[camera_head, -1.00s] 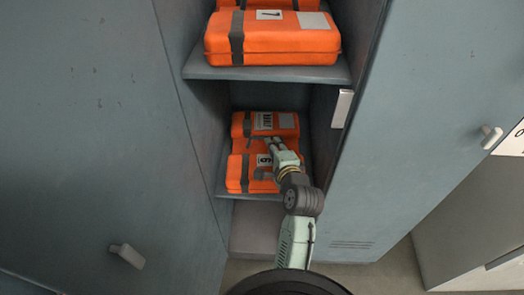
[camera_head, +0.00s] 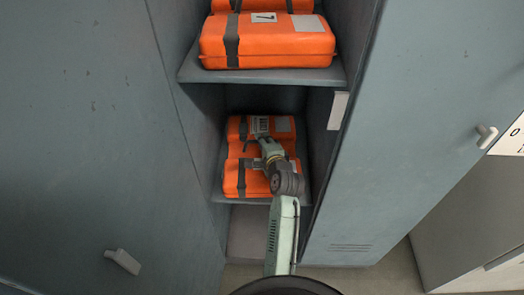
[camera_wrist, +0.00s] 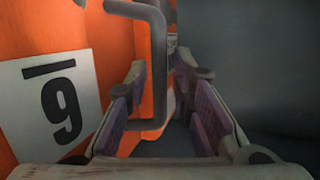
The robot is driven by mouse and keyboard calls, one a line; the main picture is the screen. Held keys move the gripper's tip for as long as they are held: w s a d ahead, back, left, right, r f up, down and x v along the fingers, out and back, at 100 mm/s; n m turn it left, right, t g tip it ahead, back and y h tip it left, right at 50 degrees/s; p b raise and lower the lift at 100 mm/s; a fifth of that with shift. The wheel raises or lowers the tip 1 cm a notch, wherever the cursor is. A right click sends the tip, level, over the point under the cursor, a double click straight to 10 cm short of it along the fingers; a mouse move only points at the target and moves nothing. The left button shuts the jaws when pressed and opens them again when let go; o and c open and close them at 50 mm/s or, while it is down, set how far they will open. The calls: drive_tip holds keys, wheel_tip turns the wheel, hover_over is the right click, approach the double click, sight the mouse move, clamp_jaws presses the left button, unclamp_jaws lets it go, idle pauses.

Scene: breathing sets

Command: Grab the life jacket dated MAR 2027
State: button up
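Two orange cases with grey straps lie on the lower shelf of an open locker in the head view. The front case (camera_head: 233,179) is partly hidden by my arm. The rear case (camera_head: 237,127) carries pale labels, and my gripper (camera_head: 260,132) overlaps it. No date is legible on any case. In the wrist view, an orange case (camera_wrist: 35,40) fills the left side, with a white tag (camera_wrist: 52,105) showing an underlined 6 upside down. My gripper (camera_wrist: 165,110) is open, with purple finger pads apart. A bent grey handle (camera_wrist: 157,60) shows between the fingers; I cannot tell if they touch it.
More orange cases (camera_head: 285,45) lie on the upper shelf (camera_head: 260,76), above my arm. Locker doors stand at left (camera_head: 80,130) and right (camera_head: 400,150). A grey wall (camera_wrist: 250,60) is close at right in the wrist view.

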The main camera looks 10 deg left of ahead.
drive_tip(key=shift+w+a+f, duration=0.25)
drive_tip(key=shift+w+a, duration=0.05)
drive_tip(key=shift+w, duration=0.25)
drive_tip(key=shift+c, duration=0.4)
clamp_jaws()
drive_tip(key=shift+r, duration=0.1)
